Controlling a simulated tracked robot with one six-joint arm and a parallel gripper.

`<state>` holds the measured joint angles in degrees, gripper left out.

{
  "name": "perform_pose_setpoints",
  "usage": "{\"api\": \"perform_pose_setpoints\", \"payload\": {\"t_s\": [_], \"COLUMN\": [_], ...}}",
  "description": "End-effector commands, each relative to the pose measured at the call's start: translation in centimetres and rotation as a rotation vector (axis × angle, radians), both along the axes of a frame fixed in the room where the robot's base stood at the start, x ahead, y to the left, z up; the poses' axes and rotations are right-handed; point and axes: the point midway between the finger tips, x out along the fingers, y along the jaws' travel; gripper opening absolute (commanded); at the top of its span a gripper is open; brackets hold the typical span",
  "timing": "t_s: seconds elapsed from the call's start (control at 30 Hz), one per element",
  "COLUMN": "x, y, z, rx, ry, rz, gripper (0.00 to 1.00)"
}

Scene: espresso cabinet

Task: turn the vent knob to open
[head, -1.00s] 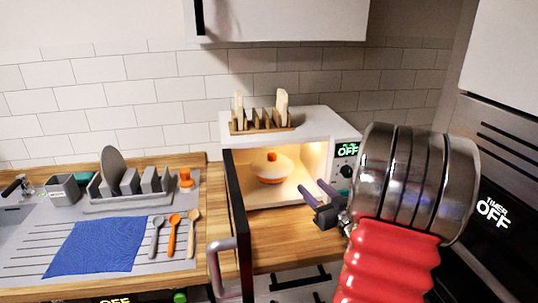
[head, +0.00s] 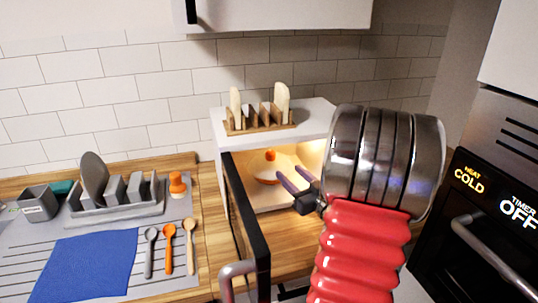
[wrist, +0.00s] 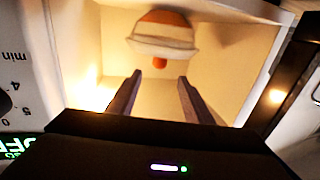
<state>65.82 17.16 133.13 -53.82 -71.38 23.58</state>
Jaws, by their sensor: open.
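A dish with a pale lid (head: 287,163) stands inside the open, lit microwave (head: 218,124). An orange knob (head: 270,155) sits on top of the lid; I take it for the vent knob, and whether it is open or shut cannot be told. My gripper (head: 289,173) is open and empty at the microwave opening and overlaps the dish in the head view. In the wrist view the dish appears upside down, with the lid (wrist: 162,43) and the knob (wrist: 160,63) just beyond and between my fingertips (wrist: 159,77), apart from them.
The dark microwave door (head: 245,215) stands open at the left of the opening. A wooden toast rack (head: 262,127) is on the microwave. A dial (wrist: 5,103) is beside the opening. A black oven (head: 470,235) is at the right, and a blue cloth (head: 85,265) at the left.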

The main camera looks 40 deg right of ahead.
Motion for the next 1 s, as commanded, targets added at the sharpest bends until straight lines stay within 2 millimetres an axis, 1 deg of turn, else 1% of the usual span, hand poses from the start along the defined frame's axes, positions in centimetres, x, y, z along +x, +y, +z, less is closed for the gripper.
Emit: {"api": "perform_pose_setpoints", "payload": {"t_s": [0.2,0.37,0.47,1.0], "x": [0.2,1.4,2.6,10.6], "y": [-0.1,-0.4,-0.8,-3.1], "z": [0.0,0.0,0.0,0.0], "rx": [0.000,0.000,0.000,0.000], "ry": [0.000,-0.001,0.000,0.000], "rz": [-0.001,0.001,0.001,-0.001], "gripper": [0.46,0.46,0.46,0.46]}}
